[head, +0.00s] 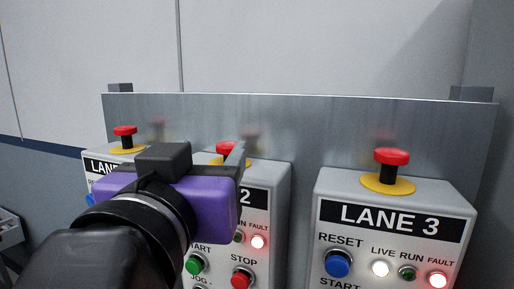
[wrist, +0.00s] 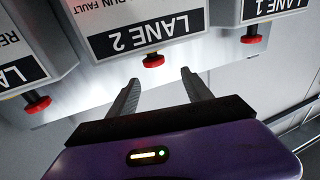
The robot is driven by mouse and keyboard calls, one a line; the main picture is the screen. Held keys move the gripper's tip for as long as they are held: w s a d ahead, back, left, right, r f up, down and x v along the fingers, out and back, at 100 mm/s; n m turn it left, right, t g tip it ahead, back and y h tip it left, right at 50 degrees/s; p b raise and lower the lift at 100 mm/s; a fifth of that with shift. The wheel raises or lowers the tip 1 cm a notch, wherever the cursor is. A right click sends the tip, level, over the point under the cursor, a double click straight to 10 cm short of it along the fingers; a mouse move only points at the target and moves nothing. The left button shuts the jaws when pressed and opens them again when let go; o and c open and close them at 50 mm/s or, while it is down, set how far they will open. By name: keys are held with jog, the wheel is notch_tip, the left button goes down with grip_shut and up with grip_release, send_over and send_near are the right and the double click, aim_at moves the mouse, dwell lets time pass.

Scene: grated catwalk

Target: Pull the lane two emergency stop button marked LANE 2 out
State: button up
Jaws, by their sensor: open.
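The lane two emergency stop button (head: 226,148) is a red mushroom head over a yellow collar, on top of the grey LANE 2 box (head: 270,190). In the head view my gripper (head: 236,160) partly covers it. In the wrist view, which is upside down, the red button (wrist: 153,61) sits just ahead of the gap between my two open fingers (wrist: 160,80). The fingers do not appear to touch it. The LANE 2 label (wrist: 131,39) shows beyond it. In the head view my purple gripper body hides much of that label.
Similar red stop buttons stand on the LANE 3 box (head: 391,157) to the right and the lane box (head: 125,131) to the left. A grey metal panel (head: 330,120) rises behind the boxes. A lit fault lamp (head: 258,242) and a green button (head: 195,263) are on LANE 2's face.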

aim_at(226, 155)
jog(key=shift+w+d+f+g, duration=0.1)
jog(key=shift+d+f+g, duration=0.1)
jog(key=shift+f, duration=0.2)
jog(key=shift+d+f+g, duration=0.15)
jog(key=shift+f+g, duration=0.05)
jog(key=shift+f, duration=0.15)
jog(key=w, duration=0.2)
jog(key=w+p, duration=0.1)
jog(key=w, duration=0.1)
jog(key=w+p, duration=0.1)
jog(key=w, duration=0.1)
jog(key=shift+w+d, duration=0.25)
jog(key=shift+d, duration=0.15)
jog(key=shift+w+p, duration=0.35)
jog(key=shift+w, duration=0.2)
